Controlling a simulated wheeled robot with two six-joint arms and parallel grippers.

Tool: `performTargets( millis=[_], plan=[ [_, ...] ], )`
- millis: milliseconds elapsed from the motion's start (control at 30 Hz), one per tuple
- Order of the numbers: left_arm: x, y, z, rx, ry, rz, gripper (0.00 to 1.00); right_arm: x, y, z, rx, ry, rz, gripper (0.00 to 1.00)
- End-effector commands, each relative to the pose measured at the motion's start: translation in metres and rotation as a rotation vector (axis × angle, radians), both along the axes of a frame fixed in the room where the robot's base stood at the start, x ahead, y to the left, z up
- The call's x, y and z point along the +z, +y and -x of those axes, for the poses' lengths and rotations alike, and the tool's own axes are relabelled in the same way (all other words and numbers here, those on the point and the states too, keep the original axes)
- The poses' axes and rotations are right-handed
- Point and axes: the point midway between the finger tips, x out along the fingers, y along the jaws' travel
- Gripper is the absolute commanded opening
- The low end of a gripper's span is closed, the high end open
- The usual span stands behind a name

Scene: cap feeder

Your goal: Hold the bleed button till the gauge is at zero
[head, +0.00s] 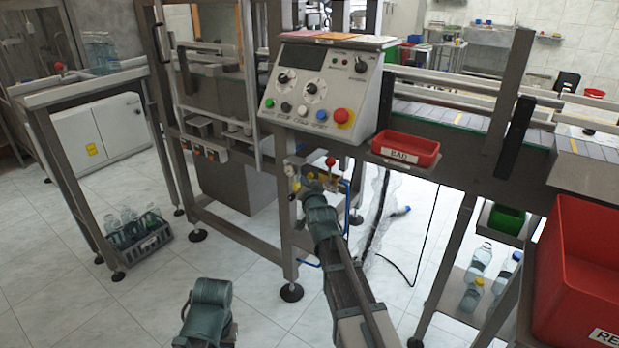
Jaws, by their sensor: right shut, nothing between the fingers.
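My right arm reaches up from the bottom to the air fittings on the machine's front leg. My right gripper (312,181) is shut with nothing in it, its tip close against these fittings.
The control panel (367,85) with knobs, buttons and a red-and-yellow stop button (343,117) overhangs the fittings. A red BAD tray (405,149) is to the right. A blue hose (347,205) runs beside the gripper. A large red bin (580,265) stands at the right.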

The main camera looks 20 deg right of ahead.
Motion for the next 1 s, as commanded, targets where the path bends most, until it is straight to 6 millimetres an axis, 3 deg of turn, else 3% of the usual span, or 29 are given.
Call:
performTargets(
  millis=[600, 1000],
  plan=[
    [0.0, 0.0, 0.0, 0.0, 0.0, 0.0, 0.0, 0.0, 0.036, 0.029, 0.002, 0.002, 0.003, 0.0],
    [0.0, 0.0, 0.0, 0.0, 0.0, 0.0, 0.0, 0.0, 0.039, 0.031, -0.001, 0.001, 0.001, 0.0]
  ],
)
